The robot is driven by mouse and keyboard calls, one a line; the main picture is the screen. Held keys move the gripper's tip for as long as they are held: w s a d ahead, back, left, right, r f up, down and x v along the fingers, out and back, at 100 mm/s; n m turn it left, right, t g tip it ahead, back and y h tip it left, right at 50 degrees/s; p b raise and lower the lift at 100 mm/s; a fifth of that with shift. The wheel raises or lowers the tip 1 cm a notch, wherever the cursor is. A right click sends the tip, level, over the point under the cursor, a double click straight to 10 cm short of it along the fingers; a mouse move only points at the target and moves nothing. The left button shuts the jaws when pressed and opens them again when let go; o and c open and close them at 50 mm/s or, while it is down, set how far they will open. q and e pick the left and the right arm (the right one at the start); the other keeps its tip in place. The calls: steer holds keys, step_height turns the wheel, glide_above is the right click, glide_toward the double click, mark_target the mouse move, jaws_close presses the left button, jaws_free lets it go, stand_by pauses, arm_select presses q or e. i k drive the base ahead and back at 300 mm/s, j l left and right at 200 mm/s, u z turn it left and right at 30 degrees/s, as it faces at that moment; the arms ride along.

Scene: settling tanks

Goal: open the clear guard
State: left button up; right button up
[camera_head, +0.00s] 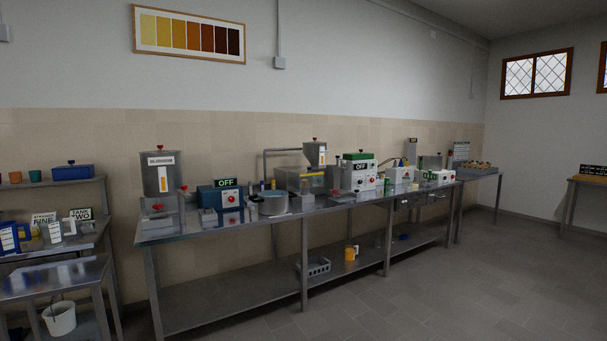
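A clear, see-through cover (290,184) stands on the long steel bench, a little right of the bench's left half. It looks like the clear guard, and a yellow strip shows along its front. It appears lowered, but it is too small to be sure. A grey hopper with a red knob (316,153) rises beside it, and a grey pipe runs behind. Neither of my grippers is in view.
The long steel bench (180,234) carries a blue box marked OFF (221,196), a round pot (273,203), a tall grey tank (158,174) and a green-topped white machine (359,174). Shelves stand at the left, with a white bucket (59,319). The floor (450,285) in front is clear.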

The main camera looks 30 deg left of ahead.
mark_target(305, 176)
steer(key=i+j+u, duration=0.4)
steer(key=i+u, duration=0.15)
steer(key=i, duration=0.15)
steer(key=i+j+u, duration=0.1)
steer(key=i+u, duration=0.2)
steer(key=i, duration=0.05)
